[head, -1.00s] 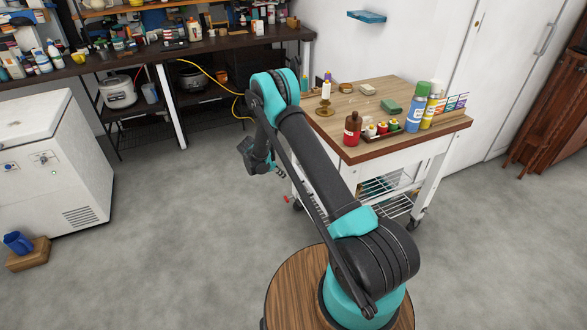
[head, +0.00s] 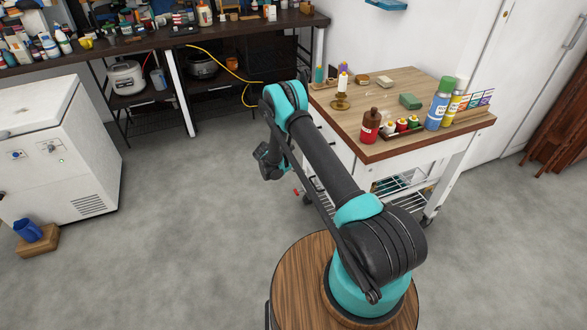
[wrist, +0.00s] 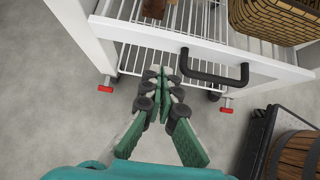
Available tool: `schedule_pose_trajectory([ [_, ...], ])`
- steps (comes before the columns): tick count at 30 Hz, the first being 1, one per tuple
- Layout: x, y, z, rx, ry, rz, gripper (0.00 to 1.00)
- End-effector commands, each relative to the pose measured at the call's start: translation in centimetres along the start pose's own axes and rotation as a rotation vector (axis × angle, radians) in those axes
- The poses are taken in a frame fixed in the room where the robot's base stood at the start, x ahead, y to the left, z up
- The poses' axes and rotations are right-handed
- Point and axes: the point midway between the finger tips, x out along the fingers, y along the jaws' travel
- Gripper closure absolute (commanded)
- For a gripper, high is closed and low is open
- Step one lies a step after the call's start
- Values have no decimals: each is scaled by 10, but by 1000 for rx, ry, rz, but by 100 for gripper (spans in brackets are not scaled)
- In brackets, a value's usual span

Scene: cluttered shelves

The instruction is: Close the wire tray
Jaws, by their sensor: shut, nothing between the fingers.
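The wire tray (wrist: 192,32) is at the top of the wrist view, under the cart's top, with a white front rail and a black bar handle (wrist: 215,70). A woven basket (wrist: 280,18) and a brown object (wrist: 153,8) are in or above it. How far the tray stands out is hard to tell. My gripper (wrist: 167,74) is shut and empty, its green fingers together just left of the handle and apart from it in the picture. In the head view my arm hides the gripper's fingertips and part of the cart's lower front.
The wheeled cart (head: 410,80) carries a brown bottle (head: 371,127), spray cans (head: 439,108) and small jars. A lower wire shelf and red caster levers (wrist: 105,88) show beneath. A barrel (wrist: 297,155) is at the wrist view's lower right. Grey floor is clear left of my arm.

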Motion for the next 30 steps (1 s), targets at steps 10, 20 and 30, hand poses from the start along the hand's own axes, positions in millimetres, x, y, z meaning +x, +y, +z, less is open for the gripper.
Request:
schedule_pose_trajectory([
  [10, 25, 0, 27, 0, 0, 0, 100],
  [20, 26, 0, 28, -1, 0, 1, 100],
  [30, 50, 0, 52, 1, 0, 0, 100],
])
